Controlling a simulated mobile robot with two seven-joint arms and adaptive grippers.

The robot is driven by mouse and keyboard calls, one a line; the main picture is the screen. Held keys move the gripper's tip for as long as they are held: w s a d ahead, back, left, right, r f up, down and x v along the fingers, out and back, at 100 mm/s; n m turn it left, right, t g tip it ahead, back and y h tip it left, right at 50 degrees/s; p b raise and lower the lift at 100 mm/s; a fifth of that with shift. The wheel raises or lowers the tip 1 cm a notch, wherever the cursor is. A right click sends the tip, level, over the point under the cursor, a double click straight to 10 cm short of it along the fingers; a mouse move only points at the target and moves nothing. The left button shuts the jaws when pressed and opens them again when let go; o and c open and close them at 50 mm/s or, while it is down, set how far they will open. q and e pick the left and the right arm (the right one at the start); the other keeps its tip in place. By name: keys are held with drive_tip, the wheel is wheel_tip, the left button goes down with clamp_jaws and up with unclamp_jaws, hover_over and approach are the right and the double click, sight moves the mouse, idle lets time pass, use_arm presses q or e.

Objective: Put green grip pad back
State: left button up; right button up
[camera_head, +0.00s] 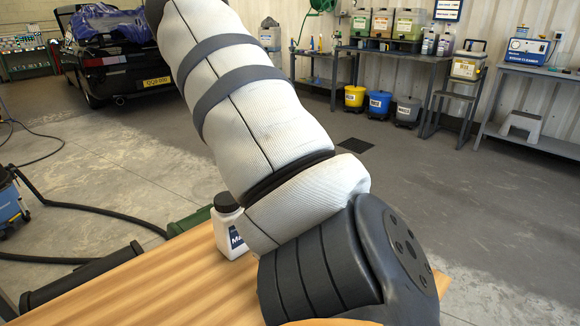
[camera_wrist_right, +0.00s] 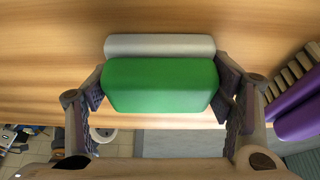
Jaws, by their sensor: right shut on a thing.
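The green grip pad (camera_wrist_right: 160,86) is in the middle of the right wrist view, a green block with rounded edges. My right gripper (camera_wrist_right: 162,92) has one finger against each side of it and is shut on it. A pale grey strip (camera_wrist_right: 160,45) lies along the pad's far edge; I cannot tell whether it is part of the pad. The wooden tabletop (camera_wrist_right: 50,45) fills the view behind them. The head view shows neither the pad nor a gripper; my own large arm covers its middle. My left gripper is not in view.
A white bottle with a dark cap (camera_head: 232,228) stands on the wooden table (camera_head: 130,285), partly behind my arm. The table's left part is clear. Purple rolls (camera_wrist_right: 300,112) show at the right wrist view's right edge. A black car, buckets and shelves stand farther back.

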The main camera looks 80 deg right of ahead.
drive_tip(key=shift+s+a, duration=0.15)
drive_tip(key=shift+s, duration=0.05)
drive_tip(key=shift+w, duration=0.35)
drive_tip(key=o, duration=1.2)
drive_tip(key=v, duration=1.2)
drive_tip(key=shift+r, duration=0.15)
